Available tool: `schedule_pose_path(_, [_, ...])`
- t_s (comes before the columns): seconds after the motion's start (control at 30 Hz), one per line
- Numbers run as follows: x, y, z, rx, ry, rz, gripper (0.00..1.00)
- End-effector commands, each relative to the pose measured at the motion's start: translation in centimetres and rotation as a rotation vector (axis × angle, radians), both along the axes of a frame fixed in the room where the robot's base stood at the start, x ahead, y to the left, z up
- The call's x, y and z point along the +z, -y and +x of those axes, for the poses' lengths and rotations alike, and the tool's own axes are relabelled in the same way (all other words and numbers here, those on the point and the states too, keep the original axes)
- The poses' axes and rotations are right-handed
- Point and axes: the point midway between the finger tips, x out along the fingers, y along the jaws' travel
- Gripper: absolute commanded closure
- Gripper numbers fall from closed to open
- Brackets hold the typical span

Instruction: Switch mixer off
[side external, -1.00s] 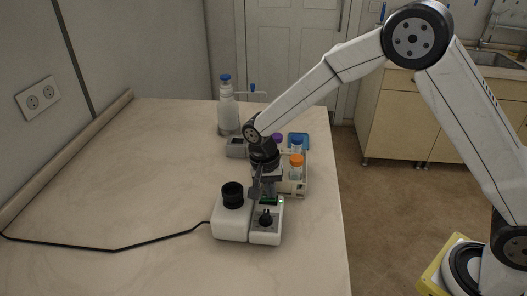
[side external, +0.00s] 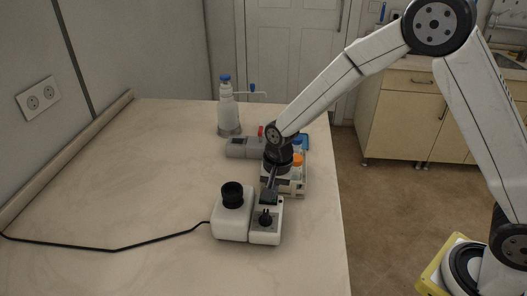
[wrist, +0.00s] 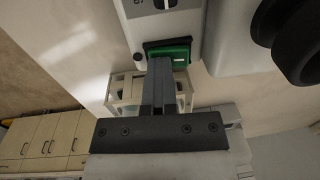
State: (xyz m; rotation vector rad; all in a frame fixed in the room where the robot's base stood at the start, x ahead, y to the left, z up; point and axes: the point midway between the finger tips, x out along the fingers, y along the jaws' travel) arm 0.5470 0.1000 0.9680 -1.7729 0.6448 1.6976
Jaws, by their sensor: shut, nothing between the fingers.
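The mixer (side external: 231,226) is a white two-part device on the table, with a black round cup holder (side external: 232,195) on its left part and a black knob (side external: 266,218) on its right part. Its green rocker switch (wrist: 175,53) shows in the wrist view, in a dark frame at the end of the white housing. My gripper (side external: 268,199) is shut and empty at the rear end of the right part. In the wrist view the closed fingertips (wrist: 161,62) overlap the switch's lower left. I cannot tell whether they touch it. In the side view they hide the switch.
A rack with orange- and blue-capped bottles (side external: 297,165) stands close behind my gripper. A grey device (side external: 243,148) and a blue-capped bottle (side external: 227,105) stand farther back. A black cable (side external: 150,240) runs left from the mixer.

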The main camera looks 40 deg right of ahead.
Motion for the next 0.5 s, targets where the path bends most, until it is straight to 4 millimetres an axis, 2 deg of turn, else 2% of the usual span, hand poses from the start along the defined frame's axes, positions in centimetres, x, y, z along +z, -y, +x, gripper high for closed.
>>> schedule_pose_path(0.03, [-1.04, 0.4, -0.58, -0.001, -0.019, -0.008, 1.0])
schedule_pose_path(0.5, [-0.84, -0.45, 0.32, -0.003, -0.017, -0.007, 1.0])
